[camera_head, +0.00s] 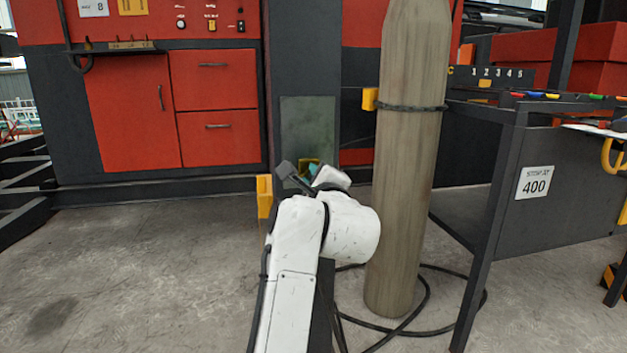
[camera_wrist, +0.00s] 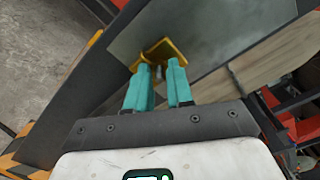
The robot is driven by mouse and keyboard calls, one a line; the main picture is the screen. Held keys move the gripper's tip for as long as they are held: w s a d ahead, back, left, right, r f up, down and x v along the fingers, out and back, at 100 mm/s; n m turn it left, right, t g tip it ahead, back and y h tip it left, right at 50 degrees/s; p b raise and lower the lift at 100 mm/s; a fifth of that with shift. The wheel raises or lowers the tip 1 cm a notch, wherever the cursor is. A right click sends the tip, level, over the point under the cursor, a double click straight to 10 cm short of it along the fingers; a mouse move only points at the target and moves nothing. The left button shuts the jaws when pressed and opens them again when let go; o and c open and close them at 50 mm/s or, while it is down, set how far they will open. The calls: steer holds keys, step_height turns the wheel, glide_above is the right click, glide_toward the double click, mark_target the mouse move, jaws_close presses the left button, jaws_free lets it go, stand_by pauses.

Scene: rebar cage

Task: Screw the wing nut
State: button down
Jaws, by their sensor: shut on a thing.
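The wing nut (camera_wrist: 164,52) is yellow and sits against a grey-green plate on a dark post. In the wrist view my gripper (camera_wrist: 161,68) has two teal fingers, and their tips are shut on the wing nut with a narrow gap between them. In the head view the yellow wing nut (camera_head: 309,166) shows just past my gripper (camera_head: 316,172), at the lower part of the plate (camera_head: 308,125). My white arm hides part of the gripper there. The threaded part behind the nut is hidden.
A tall grey cylinder (camera_head: 408,160) stands close to the right of my arm, with a black hose (camera_head: 425,300) on the floor around it. A red cabinet (camera_head: 215,80) stands at the left. A dark bench (camera_head: 520,150) is at the right. The left floor is clear.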

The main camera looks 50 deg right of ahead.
steer(key=shift+f, duration=0.3)
steer(key=c, duration=1.3)
jaws_free()
steer(key=shift+o, duration=1.3)
steer(key=shift+r, duration=0.15)
steer(key=p+v, duration=0.2)
steer(key=v, duration=0.8)
steer(key=shift+s+a, duration=0.2)
steer(key=shift+s, duration=0.1)
